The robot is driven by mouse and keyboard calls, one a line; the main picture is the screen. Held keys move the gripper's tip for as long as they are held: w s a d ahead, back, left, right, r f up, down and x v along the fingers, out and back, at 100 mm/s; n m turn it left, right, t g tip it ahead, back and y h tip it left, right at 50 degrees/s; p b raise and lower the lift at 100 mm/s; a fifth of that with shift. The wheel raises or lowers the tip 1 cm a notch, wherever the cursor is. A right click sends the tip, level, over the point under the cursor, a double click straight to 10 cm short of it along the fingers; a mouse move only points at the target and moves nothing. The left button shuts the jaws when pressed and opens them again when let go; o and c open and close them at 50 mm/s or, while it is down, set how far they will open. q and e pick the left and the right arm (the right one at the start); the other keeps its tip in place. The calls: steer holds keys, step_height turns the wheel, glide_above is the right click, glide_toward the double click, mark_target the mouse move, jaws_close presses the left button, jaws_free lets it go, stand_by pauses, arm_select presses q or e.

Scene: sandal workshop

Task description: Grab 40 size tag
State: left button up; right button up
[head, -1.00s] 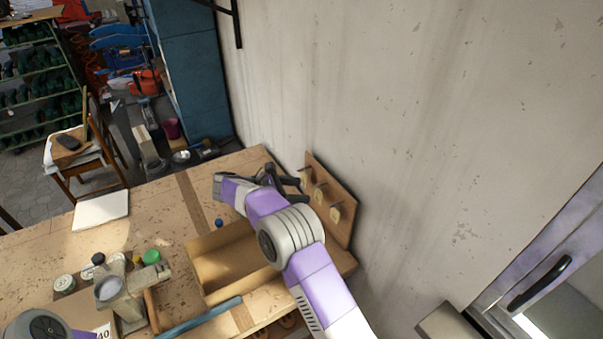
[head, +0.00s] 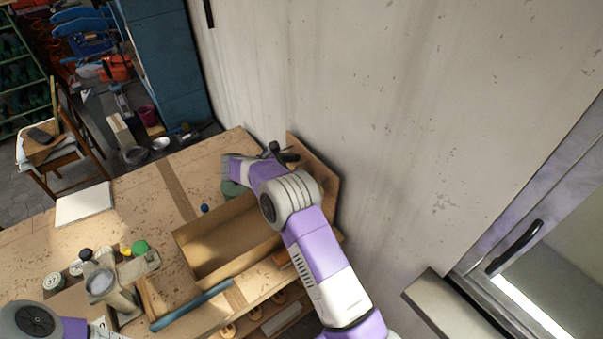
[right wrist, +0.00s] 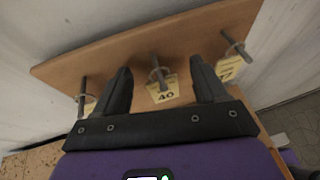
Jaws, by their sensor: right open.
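The size 40 tag (right wrist: 162,91) is a small cream tag with a black "40", hanging from the middle peg (right wrist: 157,68) of a wooden board (right wrist: 110,62). My right gripper (right wrist: 161,70) is open, with one dark finger on each side of the tag and peg. I cannot tell how deep the fingers reach. In the head view the right gripper (head: 284,153) is at the board (head: 328,190) by the wall, and my arm hides the tags. My left arm shows only at the bottom left; its gripper is out of view.
Other tags hang on the left peg (right wrist: 82,90) and the right peg (right wrist: 234,46). On the workbench (head: 140,210) are an open cardboard box (head: 205,262), a blue bar (head: 192,305) and several small jars. A wall stands close behind the board.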

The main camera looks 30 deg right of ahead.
jaws_close()
stand_by(0.7)
steer(key=w+a+b, duration=0.2)
steer(key=a, duration=1.6)
steer(key=shift+r, duration=0.3)
